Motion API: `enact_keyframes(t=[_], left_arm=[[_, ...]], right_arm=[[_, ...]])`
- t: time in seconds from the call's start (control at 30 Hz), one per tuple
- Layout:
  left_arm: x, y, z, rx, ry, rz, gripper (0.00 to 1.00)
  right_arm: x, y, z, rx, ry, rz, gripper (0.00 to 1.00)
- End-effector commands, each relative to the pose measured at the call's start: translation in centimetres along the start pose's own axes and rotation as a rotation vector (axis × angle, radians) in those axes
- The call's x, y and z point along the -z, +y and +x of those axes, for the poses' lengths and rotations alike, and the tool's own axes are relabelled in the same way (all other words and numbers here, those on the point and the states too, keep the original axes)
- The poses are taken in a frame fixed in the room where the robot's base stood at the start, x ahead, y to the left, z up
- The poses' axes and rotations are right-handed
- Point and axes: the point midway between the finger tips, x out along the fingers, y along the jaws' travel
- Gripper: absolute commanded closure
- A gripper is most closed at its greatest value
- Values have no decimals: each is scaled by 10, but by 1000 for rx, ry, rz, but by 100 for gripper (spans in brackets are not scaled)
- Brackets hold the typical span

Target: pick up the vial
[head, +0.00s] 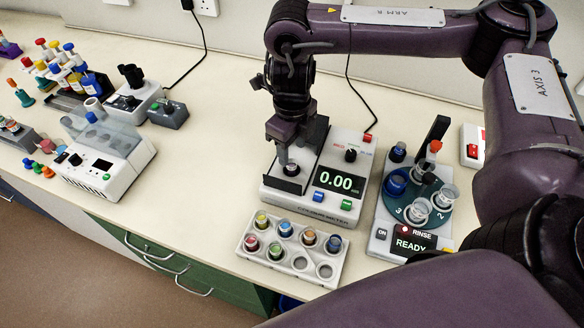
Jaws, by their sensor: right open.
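My right gripper (287,160) points down over the left part of a white meter (318,178) with a "0.00" display. Its jaws are open, just above and around a small round grey top (292,170) at the meter's well. I cannot tell whether this top is a vial or part of the well, since the fingers and housing partly hide it. A white rack (293,249) in front of the meter holds several vials with coloured caps, including a blue one (285,228) and a red one (251,243). Two of its front holes look empty. My left gripper is out of view.
A rinse station (408,215) with a round carousel and cups stands right of the meter. A white instrument (105,150), pipettes in a stand (65,70) and small devices are at the left. Bare bench (200,165) lies between them and the meter.

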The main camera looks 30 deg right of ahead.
Motion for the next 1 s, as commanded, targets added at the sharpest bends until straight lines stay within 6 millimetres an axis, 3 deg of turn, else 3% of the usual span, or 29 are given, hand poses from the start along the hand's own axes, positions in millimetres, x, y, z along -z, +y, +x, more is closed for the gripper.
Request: enact_keyframes(t=[0.27, 0.6, 0.93, 1.0], left_arm=[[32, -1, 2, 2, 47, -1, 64], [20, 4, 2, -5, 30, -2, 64], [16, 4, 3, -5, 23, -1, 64], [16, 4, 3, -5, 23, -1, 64]], right_arm=[[0, -1, 35, -2, 3, 2, 52], [-1, -2, 38, 0, 1, 2, 54], [-1, -2, 38, 0, 1, 2, 97], [-1, -2, 38, 0, 1, 2, 100]])
